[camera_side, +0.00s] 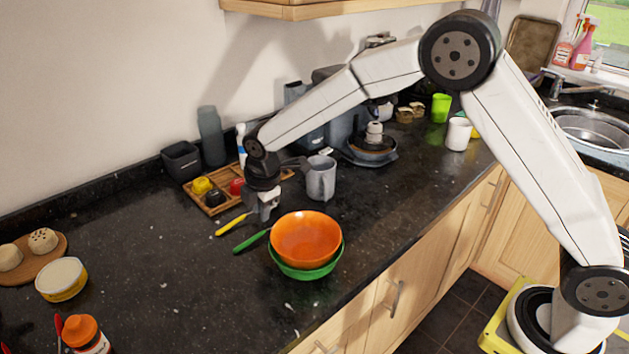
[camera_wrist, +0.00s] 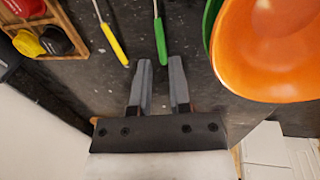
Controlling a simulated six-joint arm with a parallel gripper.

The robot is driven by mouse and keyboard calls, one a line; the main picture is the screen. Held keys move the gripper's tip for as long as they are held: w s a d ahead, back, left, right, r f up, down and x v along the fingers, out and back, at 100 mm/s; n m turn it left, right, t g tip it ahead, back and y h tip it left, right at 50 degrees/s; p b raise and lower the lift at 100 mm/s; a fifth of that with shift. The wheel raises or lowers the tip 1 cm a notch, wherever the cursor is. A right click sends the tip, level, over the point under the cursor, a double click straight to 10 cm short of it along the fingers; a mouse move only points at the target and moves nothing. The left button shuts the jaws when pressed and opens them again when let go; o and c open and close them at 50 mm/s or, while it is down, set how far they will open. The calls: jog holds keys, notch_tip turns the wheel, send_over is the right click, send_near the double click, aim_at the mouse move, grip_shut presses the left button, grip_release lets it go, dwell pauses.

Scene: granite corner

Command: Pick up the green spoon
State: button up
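The green spoon shows as a green handle (camera_side: 251,241) lying on the dark counter, just left of the stacked bowls. In the wrist view its green handle (camera_wrist: 160,42) points toward my gripper, with a thin metal shaft running out of the top edge. Its head is not visible in either view. My gripper (camera_side: 266,212) points down beside the handle in the side view. In the wrist view my gripper (camera_wrist: 161,63) is open and empty, and the handle's end lies just beyond the gap between its fingers.
A yellow-handled utensil (camera_side: 232,225) lies left of the green one. An orange bowl (camera_side: 306,238) sits in a green bowl (camera_side: 307,273) to the right. Behind are a wooden tray (camera_side: 217,208) with small pots and a grey mug (camera_side: 320,178).

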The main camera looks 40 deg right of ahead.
aim_at(260, 233)
jog(key=shift+w+f, duration=0.25)
jog(key=shift+f, duration=1)
jog(key=shift+w+f, duration=0.2)
jog(key=shift+f, duration=0.65)
jog(key=shift+w+f, duration=0.2)
jog(key=shift+f, duration=0.65)
jog(key=shift+w+f, duration=0.2)
jog(key=shift+f, duration=0.65)
grip_shut()
